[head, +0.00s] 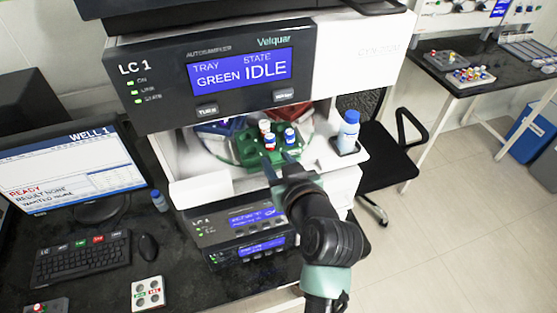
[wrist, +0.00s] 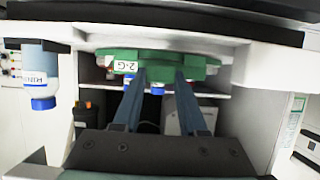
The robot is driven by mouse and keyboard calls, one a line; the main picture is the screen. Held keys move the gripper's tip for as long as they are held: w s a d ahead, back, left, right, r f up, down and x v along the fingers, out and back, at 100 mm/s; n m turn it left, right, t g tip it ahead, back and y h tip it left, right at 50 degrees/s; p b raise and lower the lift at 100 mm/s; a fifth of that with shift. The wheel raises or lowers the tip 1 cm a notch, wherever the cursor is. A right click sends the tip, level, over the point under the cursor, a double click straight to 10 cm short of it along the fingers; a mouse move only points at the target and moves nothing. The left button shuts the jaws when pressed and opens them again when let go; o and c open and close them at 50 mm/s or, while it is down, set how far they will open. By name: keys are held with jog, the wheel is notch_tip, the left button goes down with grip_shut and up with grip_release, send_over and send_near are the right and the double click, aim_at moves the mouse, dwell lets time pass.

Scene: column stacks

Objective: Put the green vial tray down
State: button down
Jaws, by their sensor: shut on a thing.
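The green vial tray (head: 252,157) is in the sampler opening of the LC 1 machine, below its display. It carries a few vials with red, white and blue caps (head: 290,138). My gripper (head: 284,160) reaches in from the front and is shut on the tray's near side. In the wrist view, the two fingers of my gripper (wrist: 161,74) meet the edge of the green tray (wrist: 202,62), beside a label reading 2-G. I cannot tell whether the tray's underside touches the surface below.
Blue (head: 222,126) and red (head: 306,122) parts flank the tray inside the opening. A blue-capped bottle (head: 348,133) stands on the shelf at the right. The display panel (head: 240,75) overhangs the opening. A monitor (head: 70,170) and keyboard (head: 82,260) are at the left.

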jog(key=c, duration=0.9)
grip_release()
jog(key=shift+f, duration=0.1)
jog(key=o, duration=0.4)
jog(key=shift+o, duration=0.2)
